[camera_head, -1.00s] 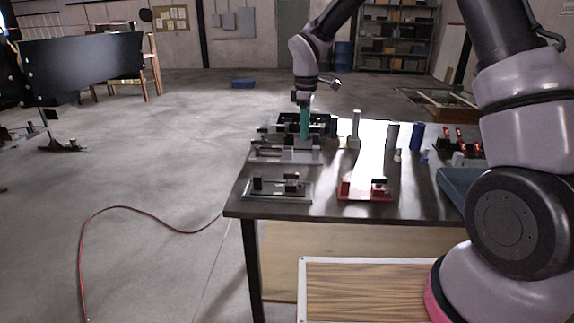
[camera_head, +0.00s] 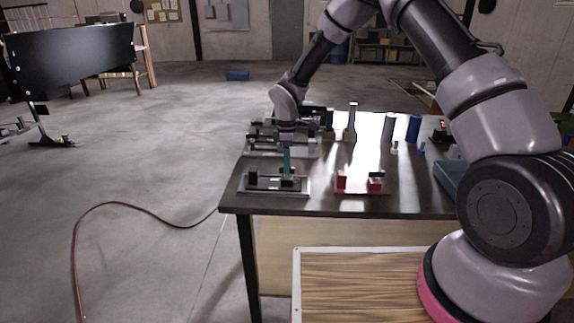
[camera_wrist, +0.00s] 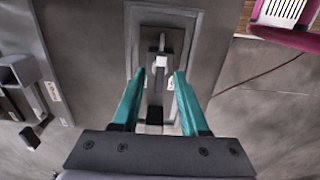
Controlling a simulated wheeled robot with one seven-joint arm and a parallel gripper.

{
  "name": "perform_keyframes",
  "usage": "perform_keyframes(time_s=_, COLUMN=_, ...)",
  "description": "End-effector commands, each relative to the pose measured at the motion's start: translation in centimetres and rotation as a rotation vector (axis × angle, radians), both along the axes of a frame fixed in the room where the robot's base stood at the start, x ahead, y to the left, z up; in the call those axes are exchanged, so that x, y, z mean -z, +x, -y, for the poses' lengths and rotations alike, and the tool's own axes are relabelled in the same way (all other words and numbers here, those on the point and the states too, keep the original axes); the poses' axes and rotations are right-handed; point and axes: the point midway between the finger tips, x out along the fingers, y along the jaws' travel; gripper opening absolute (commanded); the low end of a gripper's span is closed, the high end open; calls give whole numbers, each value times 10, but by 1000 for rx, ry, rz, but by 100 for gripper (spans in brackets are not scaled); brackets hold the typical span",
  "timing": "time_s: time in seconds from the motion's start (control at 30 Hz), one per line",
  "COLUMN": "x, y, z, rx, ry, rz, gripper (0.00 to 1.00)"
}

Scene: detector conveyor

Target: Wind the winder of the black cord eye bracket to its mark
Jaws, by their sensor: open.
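The black cord eye bracket (camera_head: 253,180) stands at the front left of the dark table, with upright black parts on a grey plate. My gripper (camera_head: 287,172) points down over its right part, its teal fingers close to or around the black block there. In the wrist view my gripper (camera_wrist: 159,78) is open, with one finger on each side of the bracket's narrow middle (camera_wrist: 160,60). A dark block with a pale face (camera_wrist: 154,115) shows lower between the fingers. I cannot tell which part is the winder, and no mark is readable. Contact is not clear.
A red bracket (camera_head: 362,183) stands to the right on the table (camera_head: 330,206). Another grey fixture (camera_head: 262,152) is just behind, with darker units beyond it. Upright cylinders, one blue (camera_head: 414,128), stand farther back. A blue tray (camera_head: 450,178) is at the right.

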Motion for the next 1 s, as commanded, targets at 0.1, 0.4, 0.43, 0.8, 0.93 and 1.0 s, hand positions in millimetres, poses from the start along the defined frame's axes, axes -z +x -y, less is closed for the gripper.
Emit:
perform_keyframes(time_s=0.1, x=4, y=0, z=0, rx=0, ry=0, rz=1, gripper=44)
perform_keyframes(time_s=0.4, x=5, y=0, z=0, rx=0, ry=0, rz=1, gripper=21)
perform_keyframes(time_s=0.43, x=5, y=0, z=0, rx=0, ry=0, rz=1, gripper=9)
perform_keyframes(time_s=0.8, x=4, y=0, z=0, rx=17, ry=0, rz=1, gripper=0)
perform_keyframes(time_s=0.93, x=4, y=1, z=1, rx=59, ry=0, rz=1, gripper=0)
perform_keyframes(time_s=1.0, x=4, y=1, z=0, rx=94, ry=0, rz=1, gripper=0)
